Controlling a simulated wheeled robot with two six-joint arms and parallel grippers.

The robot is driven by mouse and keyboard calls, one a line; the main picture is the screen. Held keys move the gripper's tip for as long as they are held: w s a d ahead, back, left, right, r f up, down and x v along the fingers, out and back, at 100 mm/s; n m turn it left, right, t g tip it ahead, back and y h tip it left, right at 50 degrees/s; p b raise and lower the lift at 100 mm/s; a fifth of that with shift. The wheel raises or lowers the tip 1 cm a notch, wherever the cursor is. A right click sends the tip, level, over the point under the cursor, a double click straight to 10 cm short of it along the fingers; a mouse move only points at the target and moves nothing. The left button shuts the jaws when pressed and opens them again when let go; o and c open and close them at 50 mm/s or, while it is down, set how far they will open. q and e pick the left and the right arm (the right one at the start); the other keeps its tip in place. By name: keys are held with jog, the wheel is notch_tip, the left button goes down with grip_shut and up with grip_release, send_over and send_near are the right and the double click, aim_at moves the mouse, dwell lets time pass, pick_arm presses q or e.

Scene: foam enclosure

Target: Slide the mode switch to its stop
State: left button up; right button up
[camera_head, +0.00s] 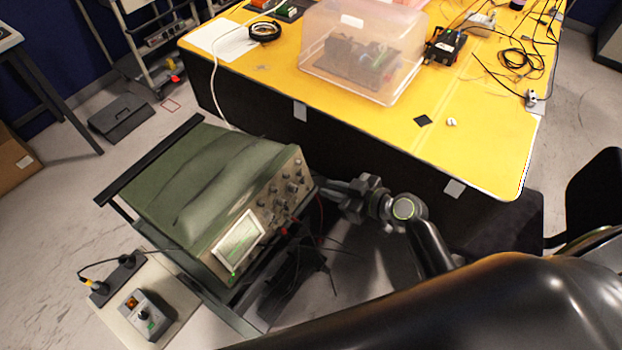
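A green oscilloscope (200,185) stands tilted on a low cart at left centre. Its beige front panel (272,205) faces right and carries knobs, a lit screen (238,241) and a green light. The mode switch is too small to pick out among the panel's controls. My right gripper (326,186) is close to the panel's upper right end. Its fingertips are small and partly lost against the dark background, so I cannot tell whether they touch the panel or how far apart they are. My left gripper is out of view.
A yellow table (480,140) with a clear plastic bin (364,50) and cables stands behind. Dark and red leads (318,222) hang in front of the panel. A small grey control box (145,315) sits on a board at lower left. A black chair (597,195) stands at right.

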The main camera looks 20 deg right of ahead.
aim_at(304, 181)
jog(key=shift+p+x, duration=0.55)
jog(key=shift+x, duration=3)
jog(key=shift+c, duration=0.2)
grip_shut()
